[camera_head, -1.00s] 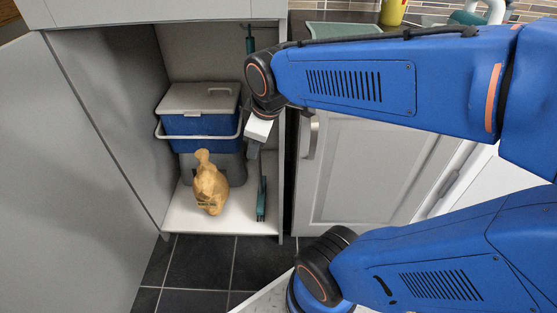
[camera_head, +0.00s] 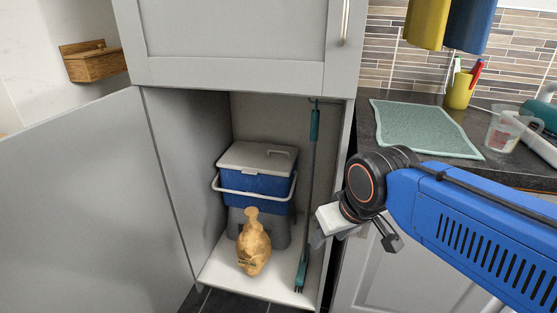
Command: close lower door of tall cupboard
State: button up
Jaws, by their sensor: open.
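The tall cupboard's lower door (camera_head: 80,200) is a plain grey panel, swung wide open at the left. It hinges on the left edge of the lower compartment, which stands open. The upper door (camera_head: 230,45) is shut. My gripper (camera_head: 318,240) is at the cupboard's right front edge, to the right of the opening and well apart from the lower door. It is seen side-on and holds nothing that I can see. The lower door's handle does not show.
Inside are a blue cool box (camera_head: 256,180), a brown bag (camera_head: 254,243) and a teal long-handled tool (camera_head: 307,200). A worktop at the right bears a green mat (camera_head: 424,130), a clear jug (camera_head: 505,130) and a yellow pot (camera_head: 459,92). A wooden box (camera_head: 92,64) hangs at upper left.

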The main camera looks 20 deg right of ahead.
aim_at(88, 225)
jog(key=k+j+z, duration=0.15)
jog(key=j, duration=0.25)
jog(key=k+j+z, duration=0.2)
jog(key=j, duration=0.15)
jog(key=k+j+z, duration=0.15)
jog(key=j, duration=0.2)
jog(key=k+j+z, duration=0.2)
jog(key=j, duration=0.15)
jog(key=l+u, duration=0.15)
jog(key=u, duration=0.2)
jog(key=k+l+u, duration=0.1)
jog(key=u, duration=0.2)
jog(key=l+u, duration=0.1)
jog(key=u, duration=1.55)
jog(key=k+l+u, duration=0.15)
jog(key=l, duration=0.4)
jog(key=i, duration=0.05)
